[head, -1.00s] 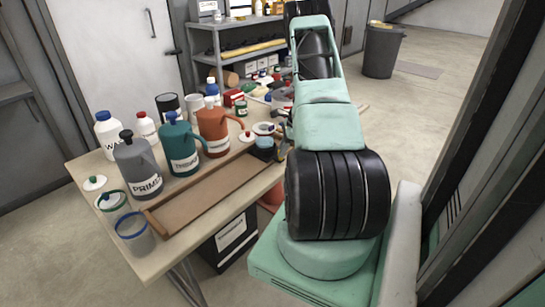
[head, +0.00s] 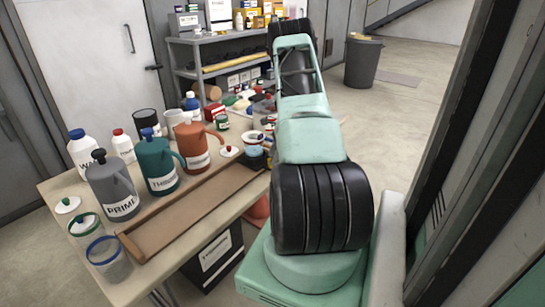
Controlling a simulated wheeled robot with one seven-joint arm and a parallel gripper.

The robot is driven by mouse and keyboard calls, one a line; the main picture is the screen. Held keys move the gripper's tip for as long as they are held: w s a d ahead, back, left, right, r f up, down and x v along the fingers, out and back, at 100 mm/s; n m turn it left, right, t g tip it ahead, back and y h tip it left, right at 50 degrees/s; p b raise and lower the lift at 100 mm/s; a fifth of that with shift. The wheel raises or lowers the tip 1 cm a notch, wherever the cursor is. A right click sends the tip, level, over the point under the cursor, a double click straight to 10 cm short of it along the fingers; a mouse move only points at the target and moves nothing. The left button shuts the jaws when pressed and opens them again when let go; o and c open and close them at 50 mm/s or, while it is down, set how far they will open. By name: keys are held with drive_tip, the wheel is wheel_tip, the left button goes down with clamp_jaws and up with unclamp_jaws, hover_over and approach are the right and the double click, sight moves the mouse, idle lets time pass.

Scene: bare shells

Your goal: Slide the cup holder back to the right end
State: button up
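A long brown wooden tray (head: 185,217) with raised edges lies along the front of the table. At its far right end is a small dark block (head: 257,162), which looks like the cup holder. A small light-blue cup (head: 253,151) shows at this block; I cannot tell whether it sits in it or behind it. My arm reaches over the table's right side. My gripper (head: 268,148) is mostly hidden behind my arm, close to the right of the block and cup. Its fingers are too small and covered to show whether they are open or touching anything.
Grey (head: 113,188), teal (head: 157,165) and orange (head: 196,147) jugs stand along the tray's back edge. A blue-rimmed clear cup (head: 108,260) stands by its left end. Small clutter crowds the table's far right. The tray's middle is bare.

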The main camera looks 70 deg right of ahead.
drive_tip(key=shift+a, duration=0.15)
drive_tip(key=b+v, duration=0.2)
drive_tip(key=v, duration=1.5)
drive_tip(key=shift+r, duration=0.15)
